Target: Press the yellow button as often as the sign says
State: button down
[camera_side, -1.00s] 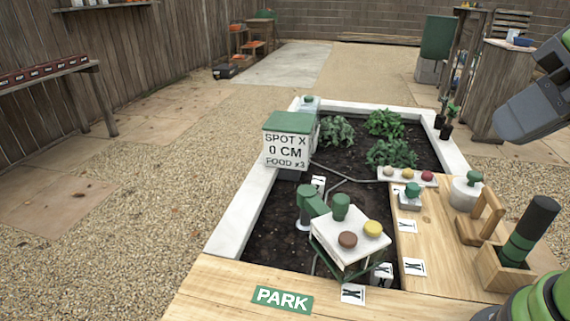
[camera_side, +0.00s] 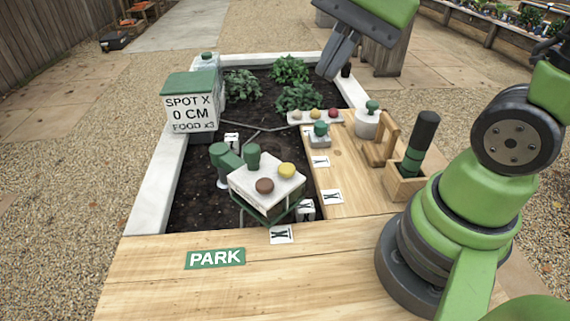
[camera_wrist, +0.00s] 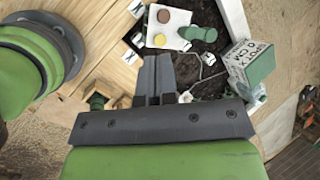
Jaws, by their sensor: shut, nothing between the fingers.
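The yellow button (camera_side: 286,171) sits on a white block (camera_side: 262,190) on a green stand over the soil, beside a brown button (camera_side: 265,186). My gripper (camera_side: 330,68) is shut and empty, high above the far right part of the bed and well apart from the button. Its fingers also show in the wrist view (camera_wrist: 154,66).
A green PARK label (camera_side: 215,259) lies on the front plank. Leafy plants (camera_side: 298,97) grow at the back.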

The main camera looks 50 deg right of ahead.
aim_at(285, 165)
jog(key=w+d+f+m+g+y, duration=0.1)
jog(key=w+f+m+y, duration=0.3)
jog(key=w+f+m, duration=0.4)
jog(key=shift+m+g+y, duration=0.3)
jog(key=shift+m+g, duration=0.1)
jog(key=shift+m, duration=2.9)
jog(key=shift+f, duration=0.15)
jog(key=shift+f, duration=4.35)
jog(key=shift+f, duration=0.15)
jog(key=shift+f, duration=0.25)
jog(key=shift+f, duration=0.55)
jog(key=shift+r, duration=0.1)
jog(key=shift+s+r, duration=0.1)
jog(key=shift+r, duration=0.8)
